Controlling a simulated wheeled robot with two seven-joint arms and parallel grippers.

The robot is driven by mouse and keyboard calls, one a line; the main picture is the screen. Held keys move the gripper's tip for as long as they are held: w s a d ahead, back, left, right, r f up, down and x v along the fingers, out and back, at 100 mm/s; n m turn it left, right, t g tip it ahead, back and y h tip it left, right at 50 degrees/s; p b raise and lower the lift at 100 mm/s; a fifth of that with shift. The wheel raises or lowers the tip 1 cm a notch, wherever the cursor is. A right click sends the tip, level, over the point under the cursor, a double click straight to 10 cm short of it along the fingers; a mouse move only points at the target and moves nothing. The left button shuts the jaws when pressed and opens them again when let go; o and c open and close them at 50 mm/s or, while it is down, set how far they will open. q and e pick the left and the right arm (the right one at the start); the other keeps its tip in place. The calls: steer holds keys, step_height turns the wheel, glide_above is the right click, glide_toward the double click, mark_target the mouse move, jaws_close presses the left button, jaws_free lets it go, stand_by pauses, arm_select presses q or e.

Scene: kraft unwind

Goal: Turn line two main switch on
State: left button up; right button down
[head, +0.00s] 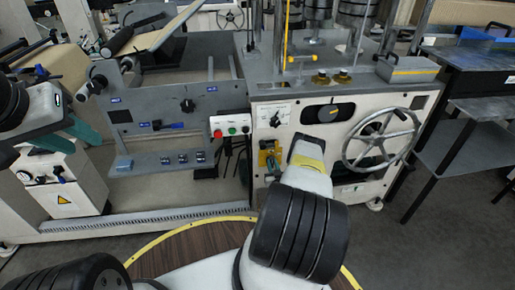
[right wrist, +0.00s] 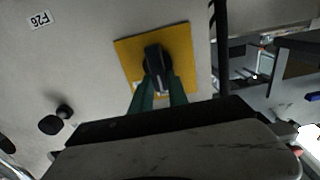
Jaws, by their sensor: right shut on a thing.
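The main switch is a black rotary handle on a yellow plate (head: 264,157) on the front of the pale machine cabinet, left of the handwheel. In the right wrist view the yellow plate (right wrist: 181,47) shows close up, with the black handle (right wrist: 153,60) roughly in line with the plate's sides. My right gripper (head: 273,166) is at the plate. Its green fingers (right wrist: 157,88) are shut on the handle, one on each side. My left gripper (head: 87,132) is at the far left, away from the switch; its fingers overlap in view, so their opening is unclear.
A spoked handwheel (head: 381,139) stands out just right of my right arm. A button box (head: 231,125) with red and green buttons is left of the switch. A black knob (right wrist: 60,118) and a label (right wrist: 40,20) are on the panel. A dark table (head: 470,75) stands at the right.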

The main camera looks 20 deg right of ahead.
stand_by(0.3)
steer(key=m, duration=0.4)
steer(key=shift+s+d+f, duration=0.1)
steer(key=shift+d, duration=0.25)
steer(key=m, duration=0.4)
steer(key=f+m, duration=0.1)
steer(key=m, duration=0.4)
steer(key=d+m, duration=0.1)
steer(key=m, duration=0.3)
steer(key=shift+s+f+m, duration=0.15)
steer(key=shift+f+m, duration=0.15)
steer(key=shift+m, duration=0.1)
steer(key=c, duration=1.3)
jaws_free()
